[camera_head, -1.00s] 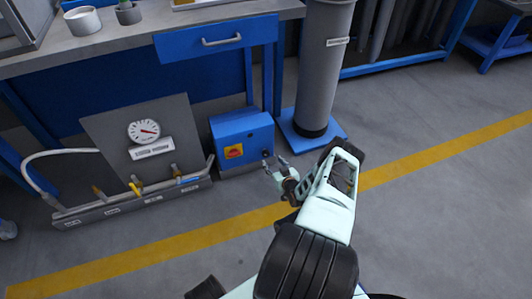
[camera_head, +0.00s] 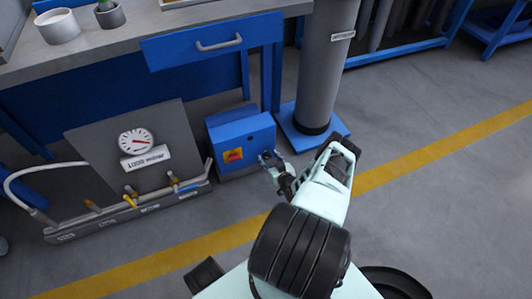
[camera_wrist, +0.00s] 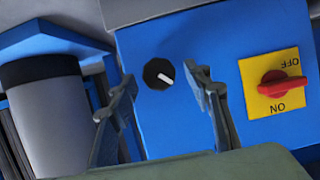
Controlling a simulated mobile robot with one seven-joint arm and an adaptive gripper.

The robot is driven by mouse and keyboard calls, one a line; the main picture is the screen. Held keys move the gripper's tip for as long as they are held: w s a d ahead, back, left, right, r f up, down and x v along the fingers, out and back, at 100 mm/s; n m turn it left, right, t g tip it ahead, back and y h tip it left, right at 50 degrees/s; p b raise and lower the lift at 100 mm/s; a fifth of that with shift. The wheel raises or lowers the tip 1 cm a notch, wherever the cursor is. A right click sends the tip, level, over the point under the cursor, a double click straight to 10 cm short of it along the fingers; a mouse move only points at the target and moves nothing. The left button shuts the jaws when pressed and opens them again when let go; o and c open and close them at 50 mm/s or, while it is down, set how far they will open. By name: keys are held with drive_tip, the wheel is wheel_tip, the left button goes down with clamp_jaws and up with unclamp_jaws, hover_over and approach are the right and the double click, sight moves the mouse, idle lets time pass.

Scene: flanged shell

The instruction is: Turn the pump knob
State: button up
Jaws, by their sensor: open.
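The pump knob (camera_wrist: 159,73) is a small black dial with a white pointer line on the front of a blue box (camera_wrist: 210,45). In the wrist view it shows between the two fingertips of my gripper (camera_wrist: 160,95). The fingers are spread apart, with nothing between them that I can see held. In the head view my gripper (camera_head: 271,164) is at the right side of the blue box's front (camera_head: 222,160). The knob is hidden or too small to tell there. A red switch (camera_wrist: 280,82) on a yellow ON/OFF plate sits right of the knob in the wrist view.
A grey column (camera_head: 318,75) on a blue base (camera_head: 287,126) stands close right of the box. A gauge panel (camera_head: 92,142) with several valves stands left. A workbench (camera_head: 120,45) with a blue drawer is above. The floor in front is clear.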

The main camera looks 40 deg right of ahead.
drive_tip(key=shift+w+f, duration=0.1)
drive_tip(key=shift+w, duration=0.15)
drive_tip(key=shift+c, duration=0.4)
drive_tip(key=c, duration=1)
drive_tip(key=shift+c, duration=0.2)
